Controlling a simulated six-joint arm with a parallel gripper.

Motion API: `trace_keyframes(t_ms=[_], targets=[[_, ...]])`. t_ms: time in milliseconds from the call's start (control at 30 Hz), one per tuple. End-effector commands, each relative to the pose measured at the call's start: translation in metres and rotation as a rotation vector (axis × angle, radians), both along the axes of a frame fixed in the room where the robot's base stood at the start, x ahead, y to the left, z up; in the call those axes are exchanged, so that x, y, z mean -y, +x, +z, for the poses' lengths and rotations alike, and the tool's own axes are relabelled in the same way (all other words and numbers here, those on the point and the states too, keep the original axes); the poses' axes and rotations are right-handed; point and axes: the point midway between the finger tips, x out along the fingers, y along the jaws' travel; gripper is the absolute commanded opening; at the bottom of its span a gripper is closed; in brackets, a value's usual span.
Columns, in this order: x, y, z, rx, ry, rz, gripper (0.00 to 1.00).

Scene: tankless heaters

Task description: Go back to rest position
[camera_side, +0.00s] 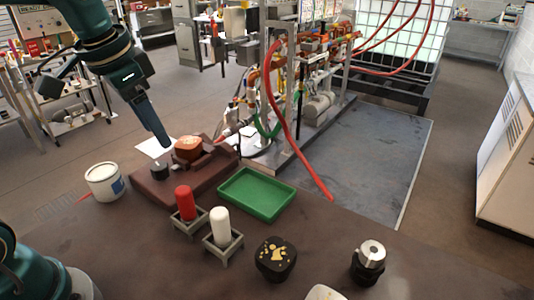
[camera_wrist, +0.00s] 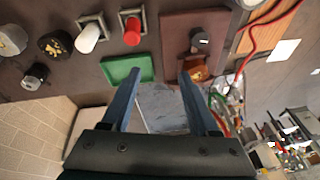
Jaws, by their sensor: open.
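My gripper (camera_side: 163,139) is raised above the brown board at the left of the table in the side view. In the wrist view its two blue fingers are spread apart, with nothing between the tips (camera_wrist: 158,72). The brown board (camera_side: 153,190) carries an orange-brown part (camera_side: 187,149) and a small dark cylinder (camera_side: 158,169). In the side view my fingertips appear just above and left of the orange-brown part; whether they touch anything there is unclear. In the wrist view that part (camera_wrist: 194,68) shows beside the right fingertip.
A green tray (camera_side: 245,208), red bottle (camera_side: 185,201) and white bottle (camera_side: 219,225) in grey holders, and a white tub (camera_side: 104,182) stand nearby. A black knob-like piece (camera_side: 275,258) and black-silver fitting (camera_side: 370,262) stand in front. A red hose (camera_side: 284,110) hangs behind the table.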

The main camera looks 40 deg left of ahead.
Motion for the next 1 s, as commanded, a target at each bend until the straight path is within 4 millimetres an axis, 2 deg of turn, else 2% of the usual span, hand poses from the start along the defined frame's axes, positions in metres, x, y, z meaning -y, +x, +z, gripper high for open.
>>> trace_keyframes(t_ms=[100,233,400,500,600,1000], targets=[[0.023,-0.028,0.007,0.075,-0.008,-0.013,0.61],[0.041,-0.059,0.003,0.143,-0.033,-0.004,0.61],[0.054,-0.091,-0.015,0.201,-0.08,0.036,0.61],[0.056,-0.102,-0.029,0.206,-0.107,0.082,0.61],[0.056,-0.107,-0.041,0.185,-0.126,0.135,0.61],[0.056,-0.104,-0.039,0.197,-0.138,0.164,0.61]])
